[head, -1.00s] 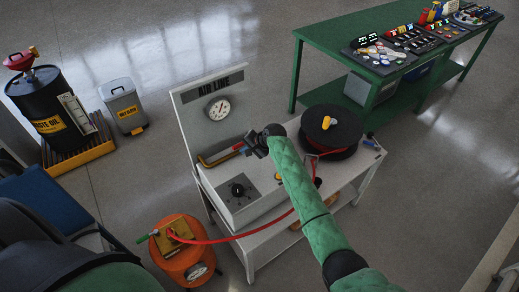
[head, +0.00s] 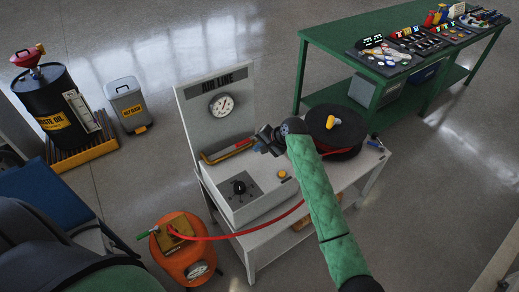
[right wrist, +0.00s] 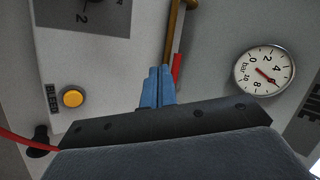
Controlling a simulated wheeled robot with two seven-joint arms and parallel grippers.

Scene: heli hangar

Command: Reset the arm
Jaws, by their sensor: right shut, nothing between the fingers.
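My right gripper (head: 257,147) is at the air line bench (head: 205,140), in front of its upright panel and above the bench top. Its blue fingers are together and hold nothing; they also show in the right wrist view (right wrist: 158,88). The brass lever with a red handle (head: 230,151) is left of the fingers in the head view. In the right wrist view the brass lever (right wrist: 172,35) is beyond the fingertips; I cannot tell the gap. My green right arm reaches up from the lower right. My left gripper is not in view.
The panel carries a round gauge (head: 221,105). A black knob (head: 239,187) and a yellow button (right wrist: 73,98) sit on the bench box. A black hose reel (head: 340,130) stands close right of my gripper. A red hose (head: 240,234) runs to an orange tank (head: 183,262).

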